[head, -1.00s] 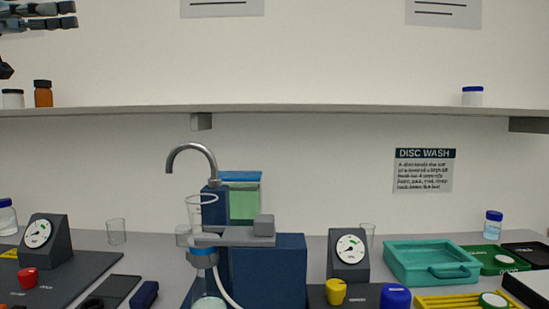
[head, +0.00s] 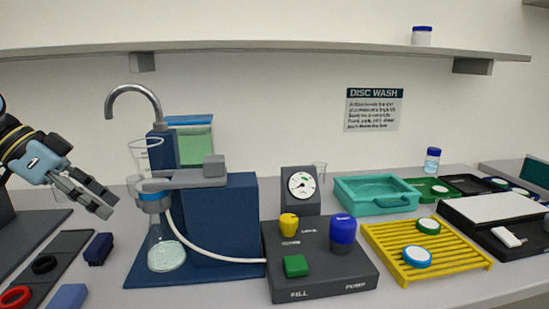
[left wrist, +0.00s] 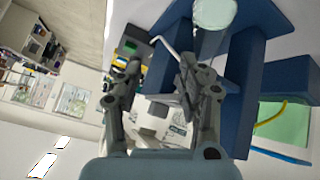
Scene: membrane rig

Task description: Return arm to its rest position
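My left gripper (head: 108,203) is at the left of the head view, empty, with its fingers pointing down and right. It hangs in the air left of the filter stand. In the left wrist view its two fingers (left wrist: 160,75) are spread apart with nothing held between them. My right gripper is not in view.
The blue filter stand (head: 225,225) with glass funnel (head: 145,156), flask (head: 165,250) and curved tap (head: 135,90) stands close right of the gripper. A pump box (head: 320,278), teal tray (head: 375,195) and yellow rack (head: 430,262) lie further right. A shelf (head: 300,45) runs above.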

